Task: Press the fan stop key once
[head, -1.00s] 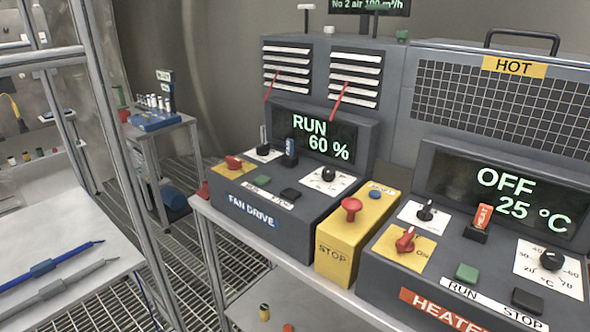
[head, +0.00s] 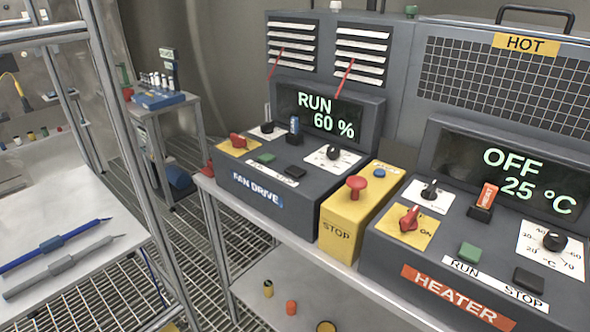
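The fan drive box (head: 245,192) stands on a bench, its display (head: 325,116) reading RUN 60 %. On its sloped panel are a green key (head: 265,158) and, to its right, a black key (head: 295,170). A white label strip (head: 272,174) lies in front of them; its lettering is too small to read surely. The black key matches the place of the heater's STOP key. Neither of my grippers is in view.
A yellow STOP box (head: 338,230) with a red mushroom button (head: 357,186) stands right of the fan drive. The heater (head: 385,258) beyond it reads OFF 25 °C. A metal frame post (head: 135,165) stands at left, beside a table (head: 85,255) with blue and grey tools.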

